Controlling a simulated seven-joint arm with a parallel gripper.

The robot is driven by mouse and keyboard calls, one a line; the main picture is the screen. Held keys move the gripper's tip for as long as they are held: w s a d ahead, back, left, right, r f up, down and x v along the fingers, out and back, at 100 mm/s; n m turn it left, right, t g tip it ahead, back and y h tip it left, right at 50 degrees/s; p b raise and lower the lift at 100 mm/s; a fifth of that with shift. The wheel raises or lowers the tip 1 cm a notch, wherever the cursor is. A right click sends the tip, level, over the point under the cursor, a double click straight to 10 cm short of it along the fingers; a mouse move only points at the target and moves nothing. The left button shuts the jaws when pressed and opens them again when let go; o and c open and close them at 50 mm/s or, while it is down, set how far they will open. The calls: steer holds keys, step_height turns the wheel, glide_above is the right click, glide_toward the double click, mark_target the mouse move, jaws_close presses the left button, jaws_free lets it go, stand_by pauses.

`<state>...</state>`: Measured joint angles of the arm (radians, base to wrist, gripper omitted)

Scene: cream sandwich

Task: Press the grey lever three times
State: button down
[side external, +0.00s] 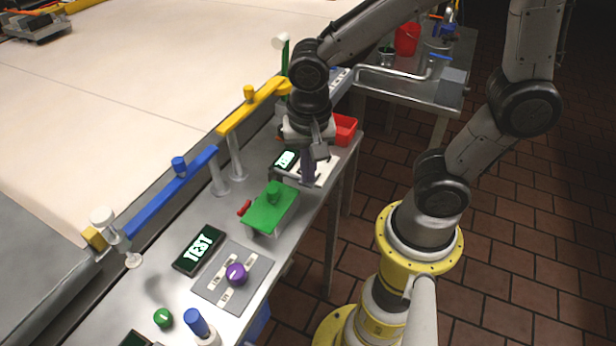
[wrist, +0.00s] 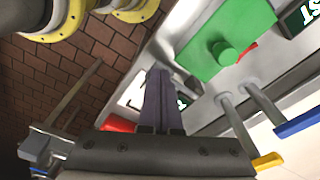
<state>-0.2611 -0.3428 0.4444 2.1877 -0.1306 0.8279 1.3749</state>
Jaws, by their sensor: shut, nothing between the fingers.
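My gripper (side external: 308,182) is shut and empty, pointing down over a white panel (side external: 325,171) near the far end of the metal bench. In the wrist view its fingers (wrist: 158,74) lie together in front of the panel (wrist: 131,94). A small lit display (side external: 286,159) is beside the panel; it is partly hidden behind the fingers in the wrist view. I cannot clearly make out a grey lever; the gripper covers part of the panel. Whether the fingertips touch anything cannot be told.
A green block (side external: 268,208) with a round knob stands nearer along the bench, with a red piece beside it. A red bin (side external: 344,130) is just beyond my gripper. Blue (side external: 172,190) and yellow (side external: 252,108) bars on posts line the left edge. A purple knob (side external: 236,273) is nearer.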

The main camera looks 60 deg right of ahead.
step_height(320, 180, down, 3)
steer(key=shift+s+a+r, duration=0.3)
steer(key=shift+s+a, duration=0.15)
steer(key=shift+a, duration=0.2)
steer(key=shift+s+a+r, duration=0.3)
steer(key=shift+s+a, duration=0.1)
steer(key=shift+a, duration=0.25)
steer(key=shift+r, duration=0.1)
step_height(320, 180, up, 14)
steer(key=a, duration=0.1)
steer(key=shift+s+f, duration=0.25)
steer(key=shift+s, duration=0.1)
steer(key=d+f, duration=0.1)
steer(key=w+d+f, duration=0.1)
steer(key=f, duration=0.1)
steer(key=w+d+f, duration=0.1)
steer(key=shift+f, duration=0.3)
